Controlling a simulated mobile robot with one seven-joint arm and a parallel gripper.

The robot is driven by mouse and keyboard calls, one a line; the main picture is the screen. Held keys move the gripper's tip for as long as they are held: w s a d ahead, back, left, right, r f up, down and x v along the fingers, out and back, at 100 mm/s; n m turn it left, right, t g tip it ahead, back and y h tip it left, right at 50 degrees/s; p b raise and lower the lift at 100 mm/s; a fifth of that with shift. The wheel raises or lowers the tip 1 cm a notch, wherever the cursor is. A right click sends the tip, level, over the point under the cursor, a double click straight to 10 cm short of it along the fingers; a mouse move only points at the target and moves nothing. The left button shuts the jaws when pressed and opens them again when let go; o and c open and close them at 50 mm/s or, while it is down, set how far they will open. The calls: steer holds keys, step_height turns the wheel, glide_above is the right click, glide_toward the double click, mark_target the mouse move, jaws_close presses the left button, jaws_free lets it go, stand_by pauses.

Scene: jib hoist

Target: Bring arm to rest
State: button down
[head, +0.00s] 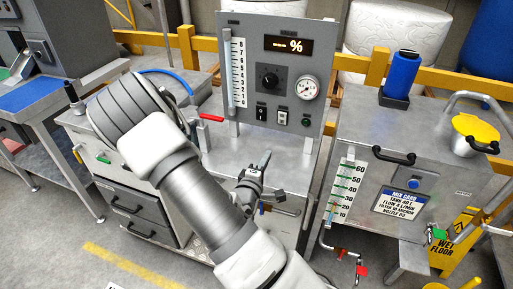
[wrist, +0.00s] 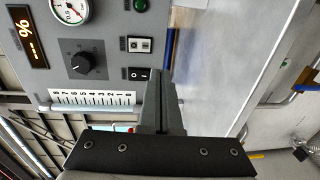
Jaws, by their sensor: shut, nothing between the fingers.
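My arm rises from the bottom of the head view and bends at the upper left. My gripper (head: 265,158) is dark and narrow, with its fingers pointing up in front of the grey control panel (head: 286,36). In the wrist view my gripper (wrist: 160,76) is shut, its fingers together with nothing between them. The fingertips overlap the lower edge of the panel, near a black rocker switch (wrist: 138,74). I cannot tell how far they are from it. The arm hides part of the bench and cabinet behind it.
Right of the panel stands a metal mix tank (head: 400,135) with a blue bottle (head: 402,75) and a yellow-capped filler (head: 476,130). A drawer cabinet (head: 134,205) stands left of my arm. A yellow wet-floor sign (head: 455,240) is at lower right. Floor is open at lower left.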

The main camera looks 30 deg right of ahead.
steer(key=a+r+m+g+y+p, duration=0.3)
steer(key=a+r+m+y, duration=0.4)
steer(key=a+r+y, duration=0.7)
steer(key=s+a+r+g, duration=0.1)
steer(key=s+r, duration=0.3)
steer(key=s, duration=0.3)
steer(key=s+a+r+m+g+h+p, duration=0.1)
steer(key=s+a+r, duration=0.1)
steer(key=s, duration=0.4)
steer(key=s+a+r+p, duration=0.1)
steer(key=s+r, duration=0.4)
steer(key=s, duration=0.2)
steer(key=shift+s+a+r+g, duration=0.2)
steer(key=shift+s+r+g, duration=0.1)
steer(key=shift+r+g, duration=0.1)
steer(key=shift+d+m, duration=0.15)
steer(key=shift+m, duration=0.15)
